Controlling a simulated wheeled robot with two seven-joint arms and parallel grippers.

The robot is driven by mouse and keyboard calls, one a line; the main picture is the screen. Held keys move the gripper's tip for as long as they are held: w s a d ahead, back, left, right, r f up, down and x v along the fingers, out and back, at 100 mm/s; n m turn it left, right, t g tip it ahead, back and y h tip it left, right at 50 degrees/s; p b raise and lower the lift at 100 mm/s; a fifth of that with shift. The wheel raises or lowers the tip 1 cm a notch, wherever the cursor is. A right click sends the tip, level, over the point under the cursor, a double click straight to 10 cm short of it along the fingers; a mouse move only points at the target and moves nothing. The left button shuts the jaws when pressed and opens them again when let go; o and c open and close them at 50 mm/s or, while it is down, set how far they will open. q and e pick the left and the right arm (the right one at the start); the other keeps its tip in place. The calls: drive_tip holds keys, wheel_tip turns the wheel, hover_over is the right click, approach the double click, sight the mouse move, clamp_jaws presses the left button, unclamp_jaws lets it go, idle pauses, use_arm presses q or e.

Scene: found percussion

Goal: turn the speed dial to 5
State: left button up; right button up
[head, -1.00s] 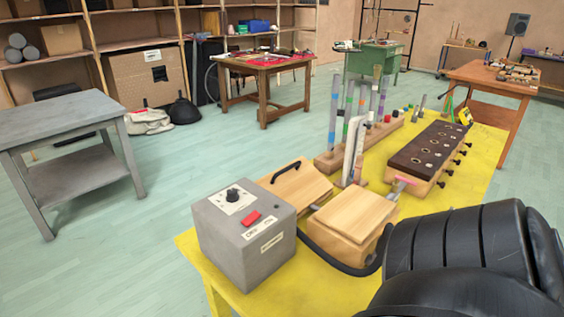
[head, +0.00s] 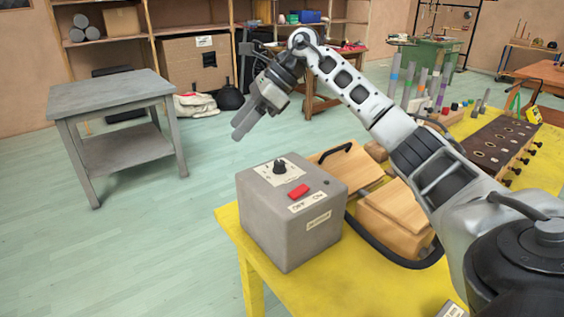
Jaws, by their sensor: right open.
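The speed dial (head: 280,166) is a black knob on a white scale plate, on top of a grey box (head: 290,225). The scale's numbers are too small to read. A red switch (head: 299,191) sits in front of the dial, by an OFF/ON label. The box stands on the yellow table (head: 233,226) at its left corner. My right gripper (head: 241,130) is open and empty. In the picture it is above and left of the dial, apart from it, with its fingers pointing down and left. My left gripper is not in view.
Wooden bellows boxes (head: 394,212) and a black hose (head: 385,258) lie right of the grey box, under my right arm. A dark-topped block (head: 497,146) with several knobs stands farther right. A grey side table (head: 108,95) stands at left, with open floor between.

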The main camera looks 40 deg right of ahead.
sight(280, 162)
drive_tip(key=s+d+r+g+h, duration=0.1)
drive_tip(key=s+d+r+h, duration=0.1)
drive_tip(key=s+d, duration=0.3)
drive_tip(key=s+d+r+g+h, duration=0.1)
drive_tip(key=s+d+r+h, duration=0.1)
drive_tip(key=d, duration=0.6)
drive_tip(key=shift+m, duration=0.3)
drive_tip(key=b+x, duration=0.1)
drive_tip(key=x, duration=0.4)
drive_tip(key=b+x, duration=0.1)
drive_tip(key=x, duration=0.4)
drive_tip(key=a+b+x, duration=0.1)
drive_tip(key=x, duration=0.4)
drive_tip(key=shift+w, duration=0.15)
drive_tip(key=c, duration=1)
